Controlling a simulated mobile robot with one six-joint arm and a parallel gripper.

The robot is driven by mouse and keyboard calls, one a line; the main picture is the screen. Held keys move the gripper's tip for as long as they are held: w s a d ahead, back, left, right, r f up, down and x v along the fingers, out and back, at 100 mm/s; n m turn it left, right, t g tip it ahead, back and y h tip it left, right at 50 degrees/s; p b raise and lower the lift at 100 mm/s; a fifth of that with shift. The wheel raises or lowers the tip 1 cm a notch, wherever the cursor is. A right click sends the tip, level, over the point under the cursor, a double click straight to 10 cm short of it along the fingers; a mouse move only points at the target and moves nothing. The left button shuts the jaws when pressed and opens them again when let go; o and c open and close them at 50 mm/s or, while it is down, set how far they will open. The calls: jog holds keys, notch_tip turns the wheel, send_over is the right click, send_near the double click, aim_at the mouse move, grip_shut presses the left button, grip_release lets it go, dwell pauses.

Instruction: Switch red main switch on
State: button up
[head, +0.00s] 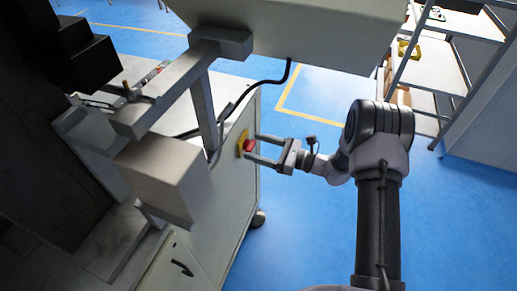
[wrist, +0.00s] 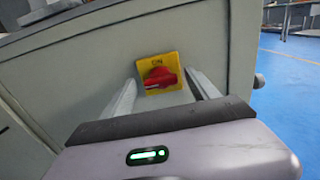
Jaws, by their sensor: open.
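The red main switch (head: 249,145) sits on a yellow plate (head: 241,142) on the side panel of the grey cabinet (head: 240,190). In the wrist view the red knob (wrist: 160,78) lies roughly level across the yellow plate (wrist: 150,64), with "ON" printed above it. My gripper (head: 251,147) is open, with its two fingers pointing at the panel, one on either side of the knob. In the wrist view the fingers (wrist: 164,88) flank the plate. I cannot tell whether they touch the knob.
A grey box on a beam (head: 160,180) stands left of the switch, and a large pale housing (head: 300,35) hangs above. A black cable (head: 262,83) runs above the switch. A shelf rack (head: 440,65) stands at the back right. Blue floor (head: 290,230) is free below my arm.

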jog(key=c, duration=1.4)
jog(key=shift+o, duration=0.2)
jog(key=shift+m+p, duration=0.3)
jog(key=shift+m, duration=0.1)
jog(key=m+p, duration=0.2)
jog(key=m, duration=0.1)
jog(key=shift+m, duration=0.4)
jog(key=m+p, duration=0.2)
jog(key=m, duration=0.2)
jog(key=shift+w+d+m, duration=0.1)
jog(key=shift+w+m, duration=0.05)
jog(key=shift+m, duration=0.15)
jog(key=shift+f+m+p, duration=0.15)
jog(key=shift+m+p, duration=0.25)
jog(key=shift+m, duration=1.7)
jog(key=shift+f+m+p, duration=0.15)
jog(key=shift+m+p, duration=0.25)
jog(key=shift+m, duration=1.7)
